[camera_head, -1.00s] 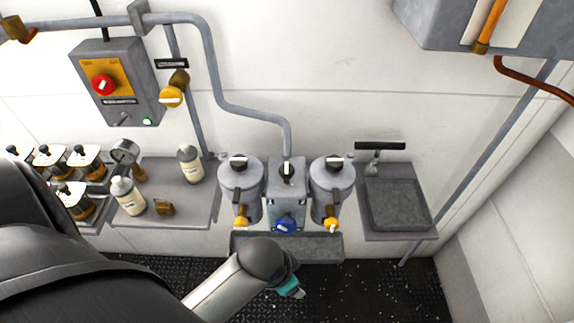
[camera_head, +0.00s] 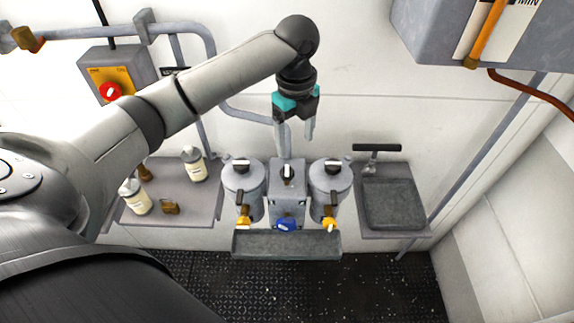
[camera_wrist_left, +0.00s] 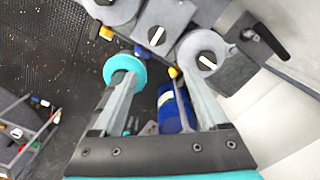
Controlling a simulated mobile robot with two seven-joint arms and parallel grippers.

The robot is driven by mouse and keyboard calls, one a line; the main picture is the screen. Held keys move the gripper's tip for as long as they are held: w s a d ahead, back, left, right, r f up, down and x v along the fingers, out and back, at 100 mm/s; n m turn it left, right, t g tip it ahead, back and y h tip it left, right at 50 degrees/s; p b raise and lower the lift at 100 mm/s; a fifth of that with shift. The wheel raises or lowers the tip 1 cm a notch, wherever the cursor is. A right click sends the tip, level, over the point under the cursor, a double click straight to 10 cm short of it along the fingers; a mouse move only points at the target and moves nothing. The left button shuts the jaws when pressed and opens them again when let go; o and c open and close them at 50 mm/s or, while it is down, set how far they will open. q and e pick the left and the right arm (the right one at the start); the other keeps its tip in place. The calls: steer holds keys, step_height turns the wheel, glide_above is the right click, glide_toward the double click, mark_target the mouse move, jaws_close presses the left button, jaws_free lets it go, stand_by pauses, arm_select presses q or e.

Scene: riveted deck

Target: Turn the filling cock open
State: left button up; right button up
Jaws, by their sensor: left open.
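Two grey canisters (camera_head: 242,190) (camera_head: 331,190) flank a grey middle block (camera_head: 287,178). White-barred black knobs top the canisters, and a similar knob (camera_head: 287,173) tops the block. Yellow cocks (camera_head: 244,222) (camera_head: 330,225) sit low on the canisters, with a blue cock (camera_head: 286,225) between. I cannot tell which is the filling cock. My left gripper (camera_head: 295,141) is open and empty, fingers down, above the middle block and apart from it. In the left wrist view its fingers (camera_wrist_left: 158,78) are spread, with the block's knob (camera_wrist_left: 156,36) beyond them. My right gripper is out of view.
A trough (camera_head: 286,244) lies below the cocks. A basin (camera_head: 394,204) stands right, and a shelf (camera_head: 190,211) with bottles left. A cabinet (camera_head: 430,25) hangs upper right. A blue drum (camera_wrist_left: 168,105) shows in the wrist view.

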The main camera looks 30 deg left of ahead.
mark_target(287, 170)
arm_select(q)
step_height(287, 170, up, 3)
steer(key=a, duration=0.3)
steer(key=shift+m, duration=0.4)
steer(key=f, duration=1)
steer(key=w+f, duration=0.1)
steer(key=f, duration=0.4)
steer(key=shift+d+f, duration=0.1)
steer(key=shift+d, duration=0.05)
jaws_close()
